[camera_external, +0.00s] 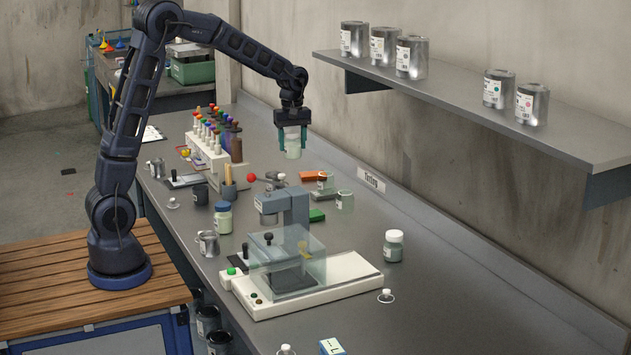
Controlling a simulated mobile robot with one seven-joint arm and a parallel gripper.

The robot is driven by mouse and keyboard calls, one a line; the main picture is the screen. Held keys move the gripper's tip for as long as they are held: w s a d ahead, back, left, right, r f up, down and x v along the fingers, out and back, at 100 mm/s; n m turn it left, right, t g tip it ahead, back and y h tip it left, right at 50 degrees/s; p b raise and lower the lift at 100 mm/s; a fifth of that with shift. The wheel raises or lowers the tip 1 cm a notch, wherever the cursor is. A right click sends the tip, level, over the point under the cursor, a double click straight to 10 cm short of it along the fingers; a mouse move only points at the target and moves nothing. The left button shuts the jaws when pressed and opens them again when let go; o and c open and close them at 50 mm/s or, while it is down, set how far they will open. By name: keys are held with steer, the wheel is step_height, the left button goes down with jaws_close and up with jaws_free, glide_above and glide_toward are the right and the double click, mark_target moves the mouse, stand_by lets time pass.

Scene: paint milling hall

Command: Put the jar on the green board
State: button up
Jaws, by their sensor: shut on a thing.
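My gripper (292,136) is shut on a small pale jar (293,148) and holds it upright above the bench, towards its wall side. The jar's upper part is partly hidden between the teal fingers.
The grey machine (293,205) with a clear guard and white base (345,278) fills the middle of the bench. A bottle rack (209,150) is left. A wall shelf (500,105) carries cans.

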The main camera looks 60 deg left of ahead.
steer(key=w+d, duration=0.2)
steer(key=w, duration=0.2)
step_height(320, 180, down, 20)
steer(key=shift+w+d+r, duration=0.1)
steer(key=shift+r, duration=0.1)
steer(key=shift+f, duration=0.2)
stand_by(0.3)
steer(key=o, duration=1)
steer(key=shift+o, duration=0.2)
steer(key=shift+r, duration=0.1)
